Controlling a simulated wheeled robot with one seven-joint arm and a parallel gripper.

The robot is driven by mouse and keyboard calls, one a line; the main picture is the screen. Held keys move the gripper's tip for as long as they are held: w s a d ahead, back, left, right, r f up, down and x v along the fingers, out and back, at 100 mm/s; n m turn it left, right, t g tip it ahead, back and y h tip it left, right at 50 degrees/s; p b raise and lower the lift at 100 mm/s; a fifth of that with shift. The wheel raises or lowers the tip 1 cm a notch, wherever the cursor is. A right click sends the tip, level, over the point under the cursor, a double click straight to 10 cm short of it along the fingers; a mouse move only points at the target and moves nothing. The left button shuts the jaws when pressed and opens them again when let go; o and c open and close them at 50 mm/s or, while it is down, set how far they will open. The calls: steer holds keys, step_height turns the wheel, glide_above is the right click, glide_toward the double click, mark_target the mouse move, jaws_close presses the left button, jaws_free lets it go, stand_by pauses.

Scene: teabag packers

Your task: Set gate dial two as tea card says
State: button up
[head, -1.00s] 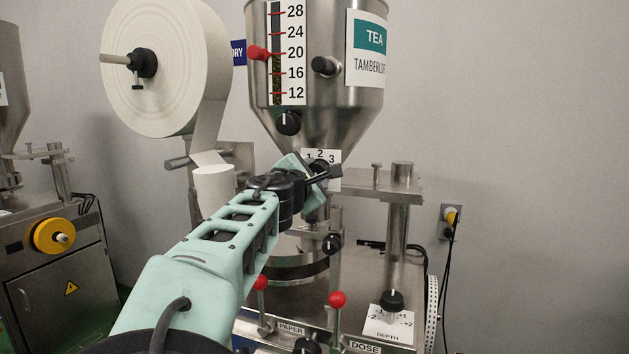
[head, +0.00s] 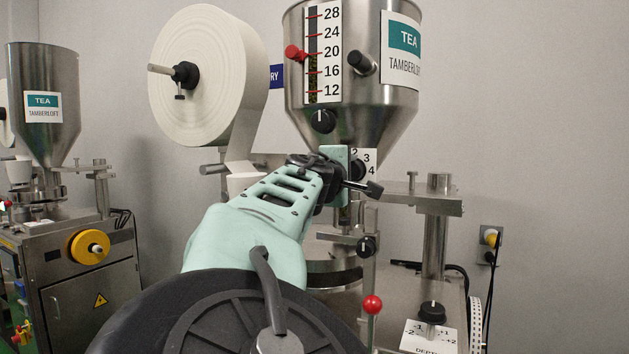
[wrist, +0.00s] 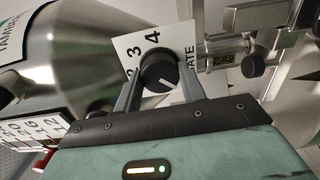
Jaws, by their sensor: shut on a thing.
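The gate dial is a round black knob (wrist: 159,70) with a white pointer line, on a white plate (wrist: 183,58) marked GATE below the hopper. My gripper (wrist: 159,80) is shut on the knob, one finger on each side. The 3 and 4 are readable there. In the head view my gripper (head: 352,178) hides most of the knob; 2, 3 and 4 show on the plate. A TEA TAMBERLOFT label (head: 403,50) is on the hopper; no dial setting is readable on it.
The steel hopper (head: 350,125) has a level scale (head: 325,50), a red pointer (head: 295,53) and black knobs. A paper roll (head: 205,75) hangs at left. A red-knobbed lever (head: 373,305) and DEPTH dial (head: 432,312) lie below. A second machine (head: 95,270) stands far left.

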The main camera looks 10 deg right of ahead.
stand_by(0.5)
steer(key=o, duration=1)
steer(key=shift+c, duration=0.2)
